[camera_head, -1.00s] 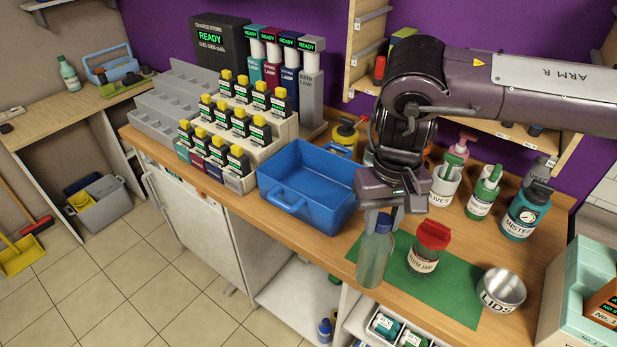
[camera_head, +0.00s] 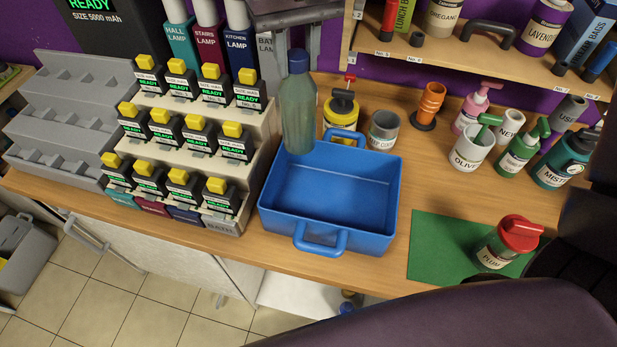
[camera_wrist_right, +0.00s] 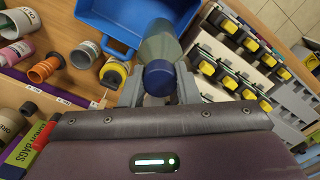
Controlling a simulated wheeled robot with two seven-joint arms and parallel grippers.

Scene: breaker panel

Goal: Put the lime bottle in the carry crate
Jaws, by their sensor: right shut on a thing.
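A grey-green see-through bottle with a blue cap (camera_head: 298,115) hangs upright in my right gripper (camera_head: 297,55). I read no label on it. The fingers are shut on it near the cap. In the right wrist view, the bottle (camera_wrist_right: 158,48) shows cap-first between the two fingers (camera_wrist_right: 160,80). The blue carry crate (camera_head: 330,237) stands on the wooden counter, and its inside looks empty. The bottle's lower end overlaps the crate's back left corner in the head view; its height above the rim is hard to tell. The crate also shows in the right wrist view (camera_wrist_right: 95,15). My left gripper is out of view.
A stepped rack of yellow-topped battery blocks (camera_head: 255,150) stands close to the crate's left. A yellow-and-black container (camera_head: 341,112) and a grey can (camera_head: 383,131) stand behind it. A red-lidded jar (camera_head: 505,243) sits on the green mat (camera_head: 440,245) at right.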

